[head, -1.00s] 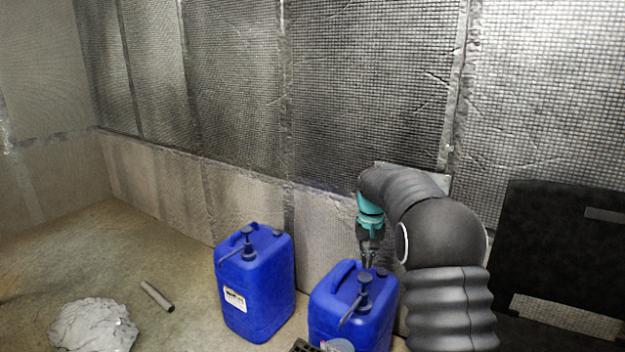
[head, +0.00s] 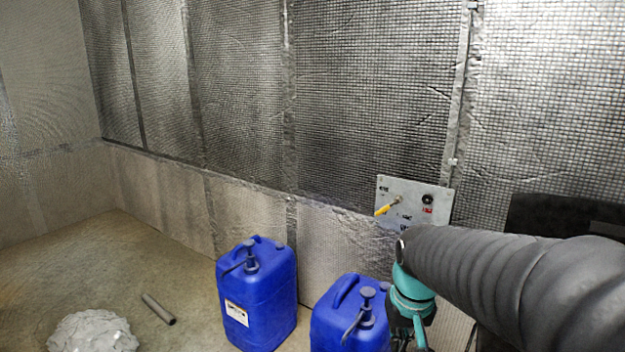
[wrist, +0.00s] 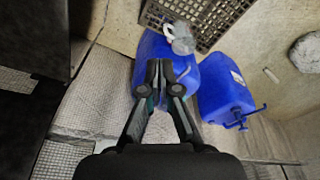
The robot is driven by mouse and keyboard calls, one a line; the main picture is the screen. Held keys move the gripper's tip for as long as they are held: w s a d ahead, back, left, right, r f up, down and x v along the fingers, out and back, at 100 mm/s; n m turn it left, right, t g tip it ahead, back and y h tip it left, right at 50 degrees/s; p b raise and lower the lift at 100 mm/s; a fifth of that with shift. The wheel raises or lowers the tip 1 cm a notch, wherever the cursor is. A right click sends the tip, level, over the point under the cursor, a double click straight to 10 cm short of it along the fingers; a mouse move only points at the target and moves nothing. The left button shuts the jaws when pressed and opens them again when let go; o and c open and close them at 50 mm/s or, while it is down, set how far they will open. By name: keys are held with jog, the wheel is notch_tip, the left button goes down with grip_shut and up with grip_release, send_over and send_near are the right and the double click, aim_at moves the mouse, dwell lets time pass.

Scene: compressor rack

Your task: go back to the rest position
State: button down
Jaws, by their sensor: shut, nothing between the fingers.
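My gripper (wrist: 159,70) is shut and empty in the wrist view, with its two fingers close together at the tips and pointing down. Behind the fingertips in that view is a blue canister (wrist: 150,50). In the head view my arm comes in from the right, and its teal wrist part (head: 413,303) hangs to the right of the right blue canister (head: 335,322). The fingertips are not clearly visible there, being at or below the bottom edge.
A second blue canister (head: 257,295) stands to the left. A wall panel (head: 414,198) with a yellow handle (head: 386,209) is behind my arm. A grey tube (head: 158,309) and a crumpled pale heap (head: 90,332) lie on the floor. The wrist view shows a dark crate (wrist: 235,15).

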jog(key=s+r+t, duration=0.3)
jog(key=s+r, duration=0.1)
jog(key=s, duration=0.9)
jog(key=shift+s, duration=0.35)
